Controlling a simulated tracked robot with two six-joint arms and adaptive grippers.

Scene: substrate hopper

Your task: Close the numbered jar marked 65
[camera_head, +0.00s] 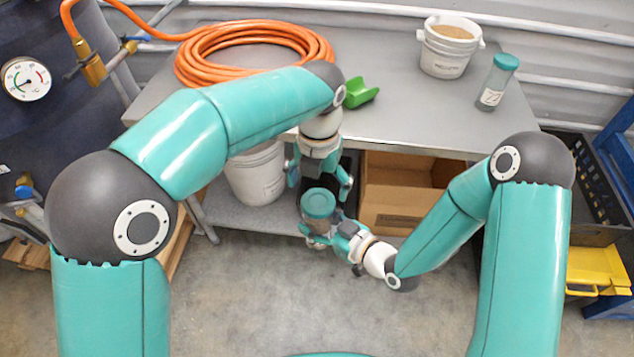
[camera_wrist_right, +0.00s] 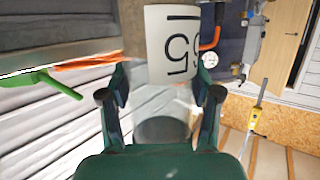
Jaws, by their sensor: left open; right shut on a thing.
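The jar (camera_head: 317,215) is clear with a teal lid (camera_head: 318,202) on top, held upright in front of the table. I cannot tell how tightly the lid sits. In the right wrist view, its white label (camera_wrist_right: 172,45) shows upside-down digits that look like 65, partly cut off. My right gripper (camera_head: 322,236) is shut on the jar's body below the lid. My left gripper (camera_head: 318,180) is open, pointing down just above and behind the lid, with its fingers spread to either side and apart from it.
A second teal-lidded jar (camera_head: 492,88) with another label stands on the grey table (camera_head: 415,100), near a white bucket (camera_head: 447,58) of grainy substrate. An orange hose coil (camera_head: 250,35) and green scoop (camera_head: 359,93) lie there. Below are a white bucket (camera_head: 255,178) and cardboard box (camera_head: 395,215).

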